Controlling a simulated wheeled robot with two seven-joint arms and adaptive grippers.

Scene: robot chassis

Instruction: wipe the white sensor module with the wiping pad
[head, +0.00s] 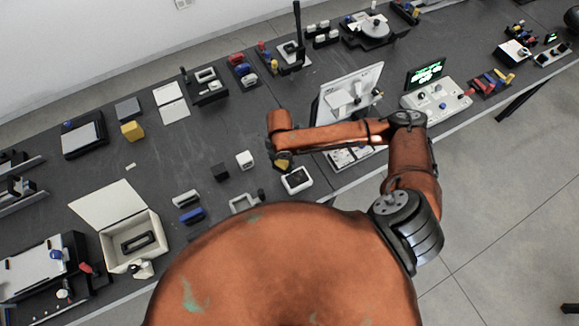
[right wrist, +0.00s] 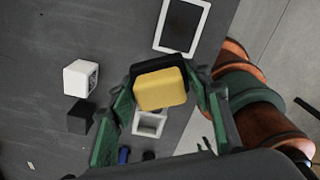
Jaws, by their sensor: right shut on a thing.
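The white sensor module appears to be the small white cube (head: 245,159) on the dark table, left of my right gripper (head: 283,162) in the head view. In the right wrist view the white cube (right wrist: 80,78) sits at the left, apart from the gripper, with a grey detail on one side face. My right gripper (right wrist: 160,92) is shut on the wiping pad (right wrist: 162,88), a yellow block with a black part behind it. In the head view only a little yellow of the pad (head: 282,166) shows below the gripper. My left gripper is not in view.
A black cube (head: 220,171) stands close beside the white cube. A white-framed device (head: 297,179) lies right of the gripper, and a white hollow frame (head: 243,203) lies nearer. An open white box (head: 112,223) stands at left. The table behind the cubes is clear.

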